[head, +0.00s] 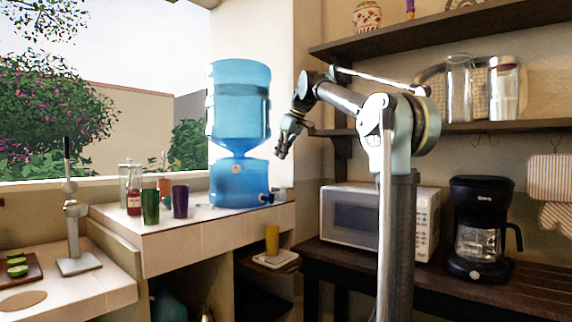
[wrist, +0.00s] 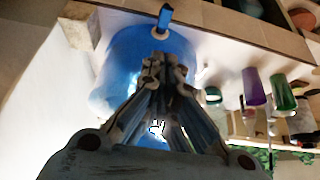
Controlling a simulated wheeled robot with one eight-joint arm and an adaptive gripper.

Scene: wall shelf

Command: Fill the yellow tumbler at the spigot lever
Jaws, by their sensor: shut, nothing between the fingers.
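The yellow tumbler (head: 272,239) stands upright on a small low ledge (head: 277,261), below the counter and roughly under the spigot. The blue water dispenser (head: 240,95) stands on the white counter. Its spigot (head: 268,197) juts from the lower right side of the base. In the wrist view the blue spigot lever (wrist: 165,18) shows just beyond my fingertips. My gripper (head: 281,154) is shut and empty, pointing down, above and to the right of the spigot and apart from it. In the wrist view my gripper (wrist: 163,62) overlaps the blue dispenser. I cannot see the tumbler's inside.
A green cup (head: 150,206) and a purple cup (head: 180,201) stand left of the dispenser, near a red bottle (head: 134,193). A microwave (head: 372,221) and a coffee maker (head: 482,229) stand right on the dark bench. Wall shelves (head: 440,33) hang above.

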